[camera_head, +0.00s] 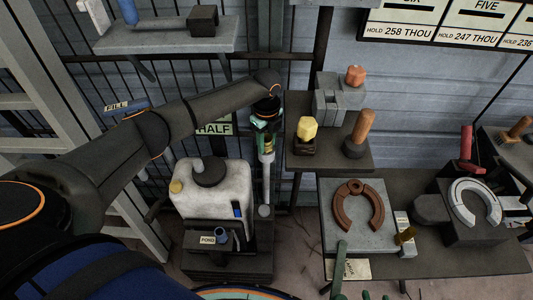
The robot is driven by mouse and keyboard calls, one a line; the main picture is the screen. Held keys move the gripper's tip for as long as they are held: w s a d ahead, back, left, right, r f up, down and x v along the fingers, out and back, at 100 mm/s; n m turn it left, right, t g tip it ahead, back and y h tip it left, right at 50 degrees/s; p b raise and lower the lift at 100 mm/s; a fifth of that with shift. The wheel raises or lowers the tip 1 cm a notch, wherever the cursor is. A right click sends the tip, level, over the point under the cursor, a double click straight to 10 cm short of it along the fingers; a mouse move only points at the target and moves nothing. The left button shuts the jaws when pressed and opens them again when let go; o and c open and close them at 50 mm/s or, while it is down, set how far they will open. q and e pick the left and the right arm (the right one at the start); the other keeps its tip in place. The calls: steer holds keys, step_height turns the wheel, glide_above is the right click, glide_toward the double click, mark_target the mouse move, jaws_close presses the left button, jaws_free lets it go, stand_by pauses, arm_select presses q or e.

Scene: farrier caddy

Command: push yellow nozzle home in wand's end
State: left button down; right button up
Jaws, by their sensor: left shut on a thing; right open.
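My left gripper (267,124), with teal fingers, is in the upper middle, at the end of my dark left arm. It is shut on a small yellow nozzle (267,147), which shows just under the fingers. The pale, slim wand (266,180) stands upright directly below, to the right of the white tank. The nozzle is in line with the wand's upper end. The fingers partly cover the nozzle, and I cannot tell how deep it sits. I do not make out my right gripper.
The white tank (215,195) with a black lid stands close on the left. A dark shelf (335,160) on the right holds a yellow-topped block (308,127) and a wooden-handled tool (362,128). A lower bench (450,262) carries horseshoes. A grey shelf (165,38) is above my arm.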

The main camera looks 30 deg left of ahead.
mark_target(267, 138)
arm_select(q)
steer(key=shift+c, duration=2)
jaws_free()
steer(key=shift+f, duration=0.1)
step_height(267, 138, up, 7)
steer(key=p, duration=0.6)
steer(key=shift+f, duration=0.15)
steer(key=shift+r+p, duration=0.35)
steer(key=shift+r, duration=0.15)
steer(key=shift+r, duration=2.25)
